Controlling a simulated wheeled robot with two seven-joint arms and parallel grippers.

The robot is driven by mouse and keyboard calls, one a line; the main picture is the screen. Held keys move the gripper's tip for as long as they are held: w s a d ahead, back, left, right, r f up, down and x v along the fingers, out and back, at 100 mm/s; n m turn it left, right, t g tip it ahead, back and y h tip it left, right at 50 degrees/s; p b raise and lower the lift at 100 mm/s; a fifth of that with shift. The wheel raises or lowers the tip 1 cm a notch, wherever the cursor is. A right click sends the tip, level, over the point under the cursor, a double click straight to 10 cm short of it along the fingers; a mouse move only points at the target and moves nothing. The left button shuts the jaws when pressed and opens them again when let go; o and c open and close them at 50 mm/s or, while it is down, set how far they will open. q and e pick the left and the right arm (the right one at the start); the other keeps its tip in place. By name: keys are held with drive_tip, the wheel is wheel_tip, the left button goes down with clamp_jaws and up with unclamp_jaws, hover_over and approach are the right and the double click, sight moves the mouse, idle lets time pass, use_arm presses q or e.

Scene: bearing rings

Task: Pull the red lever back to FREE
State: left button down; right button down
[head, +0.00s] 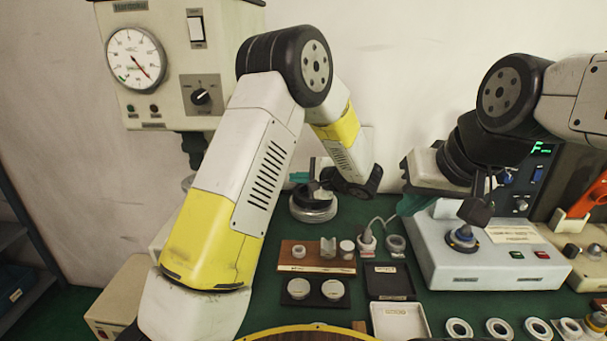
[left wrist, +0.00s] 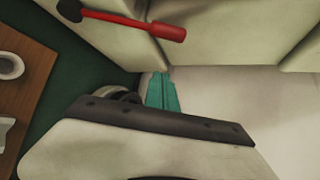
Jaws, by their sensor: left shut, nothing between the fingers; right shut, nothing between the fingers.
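The red lever (left wrist: 120,18) shows at the top of the left wrist view, lying across a pale box-like surface. Its thick red end (left wrist: 166,32) is at the right and a dark round hub (left wrist: 69,9) is at the left. I cannot make out the lever or a FREE mark in the head view. My left gripper (left wrist: 162,92) has teal fingers, shut and empty, just below the lever's red end in that picture and apart from it. In the head view its teal fingers (head: 298,177) are partly hidden. My right gripper (head: 410,204) is shut and empty beside the grey box.
The grey box (head: 450,270) with a blue-ringed knob stands right of centre. A wooden block (head: 317,267) with small parts, a dark tray (head: 388,278) and a white tray (head: 400,322) lie in front. White rings (head: 459,328) lie at the front right. A gauge panel (head: 135,58) hangs at the left.

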use_arm(q)
drive_tip(key=a, duration=0.6)
drive_tip(key=shift+w+a+f, duration=0.2)
drive_tip(key=shift+w+f, duration=0.05)
drive_tip(key=shift+w, duration=0.2)
drive_tip(key=shift+s+d, duration=0.1)
